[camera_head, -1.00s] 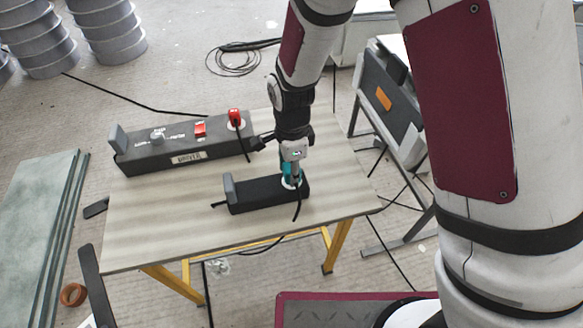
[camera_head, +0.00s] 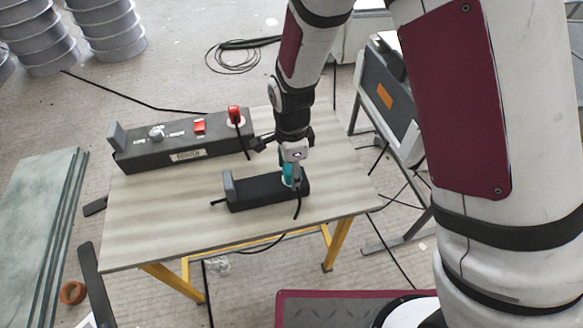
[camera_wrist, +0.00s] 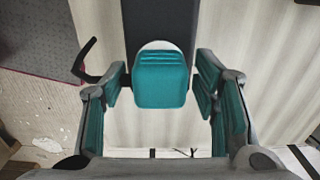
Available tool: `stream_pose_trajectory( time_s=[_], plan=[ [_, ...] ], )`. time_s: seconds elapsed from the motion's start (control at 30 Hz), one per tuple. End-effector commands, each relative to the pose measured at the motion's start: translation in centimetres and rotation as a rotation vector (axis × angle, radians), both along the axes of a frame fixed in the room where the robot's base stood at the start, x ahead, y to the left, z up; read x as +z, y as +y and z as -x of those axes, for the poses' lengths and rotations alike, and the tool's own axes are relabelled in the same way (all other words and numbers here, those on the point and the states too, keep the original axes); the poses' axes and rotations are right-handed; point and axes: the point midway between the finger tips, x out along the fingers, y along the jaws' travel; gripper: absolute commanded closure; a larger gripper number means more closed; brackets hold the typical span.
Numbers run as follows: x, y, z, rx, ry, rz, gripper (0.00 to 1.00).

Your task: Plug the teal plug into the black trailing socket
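The black trailing socket (camera_head: 255,193) lies on the table near its front edge, with an upright grey end piece at its left. The teal plug (camera_wrist: 160,80) is at the socket's white round outlet, whose rim shows behind it in the wrist view. How deep the plug sits I cannot tell. My gripper (camera_head: 291,178) points down over the socket's right end. In the wrist view my gripper (camera_wrist: 163,92) is open, its teal-padded fingers on either side of the plug with a gap at each side. The head view mostly hides the plug behind the fingers.
A longer dark box (camera_head: 185,142) with red switches and a red plug (camera_head: 234,115) stands behind on the table (camera_head: 335,185). A grey panel with an orange label (camera_head: 384,97) stands at the right. Cables trail over the table and floor. The table's front left is clear.

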Motion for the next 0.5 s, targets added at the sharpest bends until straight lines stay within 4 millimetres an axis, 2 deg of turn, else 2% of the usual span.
stream_pose_trajectory(
  time_s=[0.33, 0.5],
  plan=[
    [0.3, 0.0, 0.0, 0.000, -0.001, 0.000, 0.41],
    [2.3, 0.0, -0.1, 0.001, -0.005, -0.001, 0.41]
  ],
)
